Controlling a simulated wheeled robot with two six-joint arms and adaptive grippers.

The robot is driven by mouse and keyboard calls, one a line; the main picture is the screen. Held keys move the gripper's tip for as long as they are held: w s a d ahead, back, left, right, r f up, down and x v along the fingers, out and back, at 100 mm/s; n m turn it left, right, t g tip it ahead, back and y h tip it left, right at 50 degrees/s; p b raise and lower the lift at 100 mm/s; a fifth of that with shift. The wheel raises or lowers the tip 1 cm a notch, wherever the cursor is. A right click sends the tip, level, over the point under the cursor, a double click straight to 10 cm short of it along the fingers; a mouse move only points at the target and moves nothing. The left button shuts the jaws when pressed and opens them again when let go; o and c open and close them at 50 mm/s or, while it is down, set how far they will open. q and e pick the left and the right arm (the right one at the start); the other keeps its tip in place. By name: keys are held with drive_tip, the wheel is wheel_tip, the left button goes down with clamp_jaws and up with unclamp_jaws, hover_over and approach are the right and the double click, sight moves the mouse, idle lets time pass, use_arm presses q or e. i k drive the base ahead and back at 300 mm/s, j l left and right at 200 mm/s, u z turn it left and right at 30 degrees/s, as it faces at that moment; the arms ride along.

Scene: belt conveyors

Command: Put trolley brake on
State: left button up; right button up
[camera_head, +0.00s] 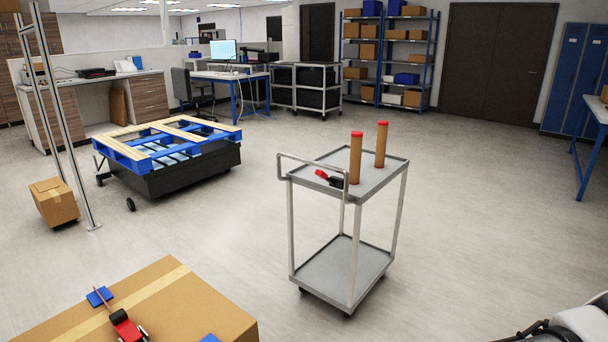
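A grey two-shelf trolley (331,267) stands upright on the floor right of centre, with a push handle (306,163) at its left end. Small dark castors (347,312) show under its lower shelf; I cannot make out a brake pedal or its position. On its top shelf stand two brown cylinders with red tops, a nearer one (355,160) and a farther one (381,146). A small red and black item (330,178) lies by the handle; I cannot tell what it is. Neither of my grippers is in view. A white and black part at the bottom right edge looks like my arm.
A large cardboard box (190,309) fills the bottom left, with a red and black tool (127,326) on it. A blue-edged pallet (150,140) on a dark base stands at left, beside a small carton (54,201). Floor around the trolley is clear.

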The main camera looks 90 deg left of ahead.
sight(322, 175)
drive_tip(key=i+j+u, duration=0.1)
drive_tip(key=u, duration=0.35)
drive_tip(key=i+j+u, duration=0.1)
drive_tip(key=u, duration=0.3)
drive_tip(key=i+u, duration=0.15)
drive_tip(key=u, duration=0.3)
drive_tip(key=i+u, duration=0.15)
drive_tip(key=u, duration=0.3)
drive_tip(key=i+u, duration=0.15)
drive_tip(key=u, duration=0.3)
drive_tip(key=i+u, duration=0.1)
drive_tip(key=u, duration=0.3)
drive_tip(key=i+l+u, duration=0.1)
drive_tip(key=u, duration=0.35)
drive_tip(key=l, duration=0.1)
